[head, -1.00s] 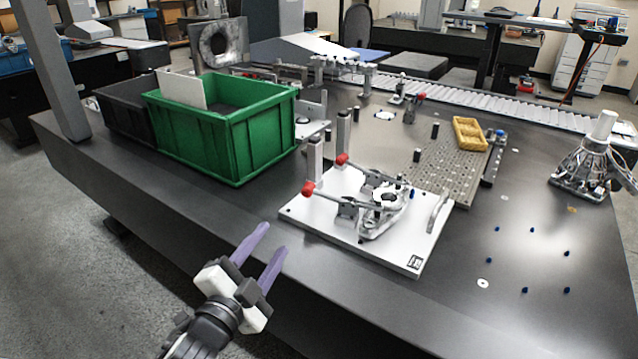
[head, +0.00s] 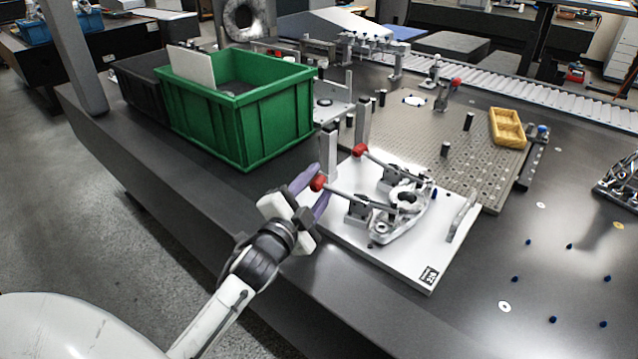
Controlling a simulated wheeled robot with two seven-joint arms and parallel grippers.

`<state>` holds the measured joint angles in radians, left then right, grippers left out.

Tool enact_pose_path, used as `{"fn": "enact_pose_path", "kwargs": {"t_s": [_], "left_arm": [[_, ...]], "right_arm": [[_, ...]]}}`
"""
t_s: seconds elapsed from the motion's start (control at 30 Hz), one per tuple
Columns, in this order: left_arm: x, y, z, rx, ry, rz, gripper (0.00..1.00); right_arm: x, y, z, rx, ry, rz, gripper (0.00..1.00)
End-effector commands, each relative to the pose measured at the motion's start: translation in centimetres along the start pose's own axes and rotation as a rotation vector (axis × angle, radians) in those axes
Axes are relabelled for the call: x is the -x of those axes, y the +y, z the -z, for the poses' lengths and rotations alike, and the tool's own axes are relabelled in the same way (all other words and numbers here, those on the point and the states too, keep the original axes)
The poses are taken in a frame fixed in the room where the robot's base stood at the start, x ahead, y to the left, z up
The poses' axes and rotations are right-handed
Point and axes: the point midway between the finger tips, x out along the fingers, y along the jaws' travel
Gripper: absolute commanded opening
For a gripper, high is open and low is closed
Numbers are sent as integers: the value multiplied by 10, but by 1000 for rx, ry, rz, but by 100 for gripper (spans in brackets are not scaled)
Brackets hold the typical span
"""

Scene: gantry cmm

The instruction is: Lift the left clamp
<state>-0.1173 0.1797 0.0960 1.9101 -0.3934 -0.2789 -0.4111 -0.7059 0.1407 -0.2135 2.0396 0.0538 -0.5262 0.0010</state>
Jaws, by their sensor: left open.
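Two toggle clamps with red-tipped handles stand on a white fixture plate (head: 400,262). The nearer, left clamp (head: 345,193) has its red tip (head: 318,183) pointing left, and its arm reaches over a grey metal part (head: 405,225). The other clamp (head: 385,164) lies behind it with its red tip (head: 360,150). Both handles lie low. My left gripper (head: 312,190) is open, with its purple fingers around or beside the left clamp's red tip; I cannot tell whether they touch it. My right gripper is not in view.
A green bin (head: 245,125) and a dark bin (head: 140,90) stand left of the plate. Two upright grey posts (head: 328,150) rise at the plate's back left edge. A perforated plate (head: 480,170) with a yellow tray (head: 507,128) lies behind.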

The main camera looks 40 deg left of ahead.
Motion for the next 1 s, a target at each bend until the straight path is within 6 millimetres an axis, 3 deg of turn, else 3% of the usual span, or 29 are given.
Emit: {"fn": "enact_pose_path", "kwargs": {"t_s": [0.37, 0.6, 1.0], "left_arm": [[-8, 0, 0, -1, 0, 0, 40], [-8, -1, 1, 0, 2, 2, 1], [-8, -7, 5, -26, 6, 8, 0]], "right_arm": [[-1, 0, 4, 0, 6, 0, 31], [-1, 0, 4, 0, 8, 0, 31], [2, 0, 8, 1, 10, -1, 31]]}}
